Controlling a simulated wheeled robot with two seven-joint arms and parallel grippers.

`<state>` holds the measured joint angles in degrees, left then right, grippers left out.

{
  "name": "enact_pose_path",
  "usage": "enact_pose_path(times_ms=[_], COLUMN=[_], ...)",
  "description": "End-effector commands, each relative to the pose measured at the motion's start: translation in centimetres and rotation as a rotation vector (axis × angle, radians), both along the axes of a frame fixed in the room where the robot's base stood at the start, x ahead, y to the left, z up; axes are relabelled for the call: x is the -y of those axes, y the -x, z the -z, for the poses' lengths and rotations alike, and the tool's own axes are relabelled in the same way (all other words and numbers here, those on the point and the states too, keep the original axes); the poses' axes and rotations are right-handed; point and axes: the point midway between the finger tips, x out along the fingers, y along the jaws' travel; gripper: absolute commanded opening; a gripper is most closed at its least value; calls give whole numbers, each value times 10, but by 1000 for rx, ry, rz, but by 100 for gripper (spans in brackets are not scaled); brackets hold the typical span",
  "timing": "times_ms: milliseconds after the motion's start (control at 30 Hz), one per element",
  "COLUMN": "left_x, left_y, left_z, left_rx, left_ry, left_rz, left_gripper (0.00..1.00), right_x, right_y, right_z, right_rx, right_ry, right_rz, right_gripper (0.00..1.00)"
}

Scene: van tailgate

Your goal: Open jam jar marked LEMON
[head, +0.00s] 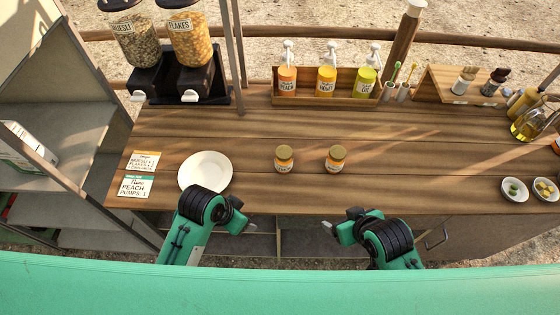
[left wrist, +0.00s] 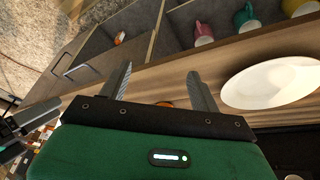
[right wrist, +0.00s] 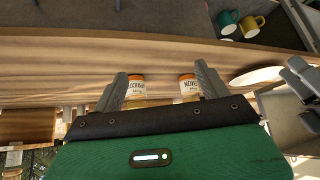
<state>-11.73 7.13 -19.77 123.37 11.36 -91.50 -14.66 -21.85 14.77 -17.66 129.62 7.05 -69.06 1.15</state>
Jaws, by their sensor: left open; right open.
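The other jar (head: 336,160) has a label that seems to read APRICOT in the right wrist view (right wrist: 136,87). My right gripper (head: 332,229) is open and empty at the counter's front edge, with both jars ahead of its fingers. My left gripper (head: 250,226) is open, in front of the edge, below the plate's right side.
A white plate (head: 205,172) and two cards (head: 135,186) lie at the left. Cereal dispensers (head: 188,45) and a rack of pump bottles (head: 327,82) stand at the back. Small bowls (head: 515,190) and an oil bottle (head: 535,118) are at the right. The counter around the jars is clear.

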Motion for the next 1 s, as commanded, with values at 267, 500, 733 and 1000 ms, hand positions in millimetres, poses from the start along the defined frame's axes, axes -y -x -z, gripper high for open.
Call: enact_pose_path(times_ms=[267, 500, 733, 1000], left_x=[69, 108, 124, 119], left_y=[-58, -104, -151, -200], left_z=[-25, -40, -58, -85], left_rx=[38, 49, 32, -15], left_ry=[-19, -96, -209, -339], left_rz=[410, 741, 1014, 1229], left_gripper=[64, 64, 64, 64], right_x=[-46, -73, -80, -70], right_y=[-44, -74, -100, -125], right_z=[-17, -15, -9, -2], right_rx=[177, 294, 381, 456], right_ry=[-98, -177, -241, -293], right_rz=[-160, -270, -346, -392], right_gripper=[76, 76, 76, 76])
